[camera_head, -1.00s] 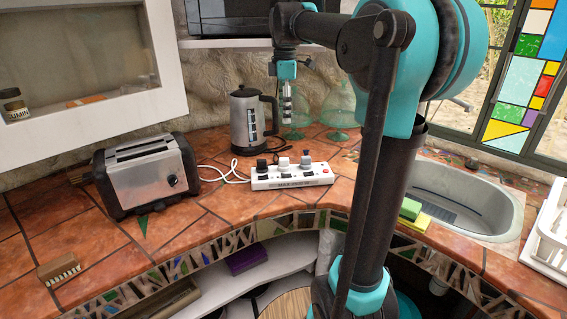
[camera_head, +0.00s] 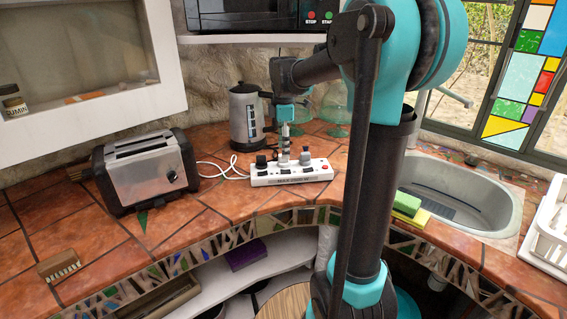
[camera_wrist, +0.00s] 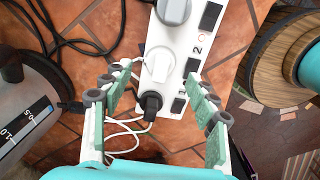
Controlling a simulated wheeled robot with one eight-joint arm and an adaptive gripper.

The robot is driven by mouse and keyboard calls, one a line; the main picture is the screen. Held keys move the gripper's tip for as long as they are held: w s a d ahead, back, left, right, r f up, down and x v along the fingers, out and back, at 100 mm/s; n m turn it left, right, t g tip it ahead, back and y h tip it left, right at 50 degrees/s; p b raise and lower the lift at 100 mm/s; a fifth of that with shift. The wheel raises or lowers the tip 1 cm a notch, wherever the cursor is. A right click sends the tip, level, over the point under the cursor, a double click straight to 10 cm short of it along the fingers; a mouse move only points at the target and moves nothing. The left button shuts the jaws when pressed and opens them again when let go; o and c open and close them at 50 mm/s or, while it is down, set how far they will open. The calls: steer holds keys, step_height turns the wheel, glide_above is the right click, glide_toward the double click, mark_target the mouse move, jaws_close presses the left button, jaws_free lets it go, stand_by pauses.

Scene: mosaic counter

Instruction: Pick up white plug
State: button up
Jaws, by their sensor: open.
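The white plug (camera_wrist: 158,65) sits in a white power strip (camera_wrist: 180,65), between a black plug (camera_wrist: 151,103) and a larger grey-white plug (camera_wrist: 173,10). My gripper (camera_wrist: 159,73) is open and empty, its green-padded fingers apart on either side of the white plug in the wrist view. In the head view my gripper (camera_head: 284,137) hangs just over the middle of the strip (camera_head: 291,176) and partly hides the white plug. The black plug (camera_head: 261,160) and grey-white plug (camera_head: 305,157) show to either side.
A kettle (camera_head: 246,117) stands close behind the strip, and a toaster (camera_head: 148,172) is to the left. A white cable (camera_head: 226,170) loops left of the strip. A sink (camera_head: 462,198) and green sponge (camera_head: 407,203) are at right. A microwave (camera_head: 262,14) is above.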

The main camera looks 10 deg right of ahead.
steer(key=shift+f, duration=1.85)
steer(key=c, duration=1.2)
steer(key=shift+c, duration=0.2)
steer(key=shift+r, duration=0.1)
step_height(320, 180, up, 20)
